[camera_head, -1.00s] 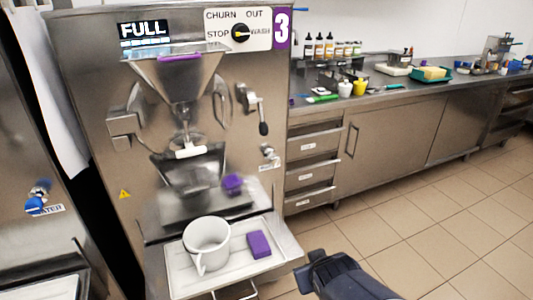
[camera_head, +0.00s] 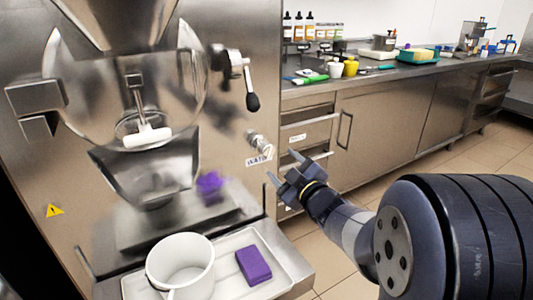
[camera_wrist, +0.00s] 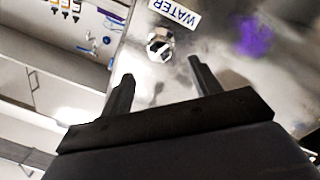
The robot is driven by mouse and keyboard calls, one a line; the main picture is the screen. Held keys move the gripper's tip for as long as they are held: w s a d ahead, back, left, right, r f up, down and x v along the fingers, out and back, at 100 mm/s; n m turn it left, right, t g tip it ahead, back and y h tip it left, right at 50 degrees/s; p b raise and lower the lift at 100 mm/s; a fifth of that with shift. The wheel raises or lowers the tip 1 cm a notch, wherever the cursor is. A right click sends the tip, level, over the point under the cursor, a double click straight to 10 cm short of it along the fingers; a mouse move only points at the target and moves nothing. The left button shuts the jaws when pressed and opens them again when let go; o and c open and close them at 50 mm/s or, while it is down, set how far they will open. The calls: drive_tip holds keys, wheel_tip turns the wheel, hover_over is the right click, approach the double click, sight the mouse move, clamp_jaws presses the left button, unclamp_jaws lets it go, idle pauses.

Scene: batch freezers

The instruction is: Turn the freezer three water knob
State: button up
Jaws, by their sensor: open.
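The water knob (camera_head: 258,143) is a small silver knob on the front of the steel freezer, right of the chute, with a "WATER" label just below it. In the wrist view the knob (camera_wrist: 160,45) is ahead of the fingertips, roughly between their lines, with the label (camera_wrist: 174,12) beside it. My gripper (camera_head: 282,168) is open and empty, below and to the right of the knob and apart from it. The freezer (camera_head: 245,25) carried a purple "3" panel in the earlier head view; that panel is out of frame now.
A white pitcher (camera_head: 180,262) and a purple sponge (camera_head: 253,265) stand on the tray (camera_head: 288,262) below. A black-tipped lever (camera_head: 252,100) hangs above the knob. A steel counter (camera_head: 385,105) with bottles and cups runs to the right. Tiled floor shows beyond my arm.

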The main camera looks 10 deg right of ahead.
sight(269, 152)
drive_tip(key=b+x, duration=0.1)
drive_tip(key=x, duration=0.9)
drive_tip(key=shift+s, duration=0.1)
drive_tip(key=c, duration=1)
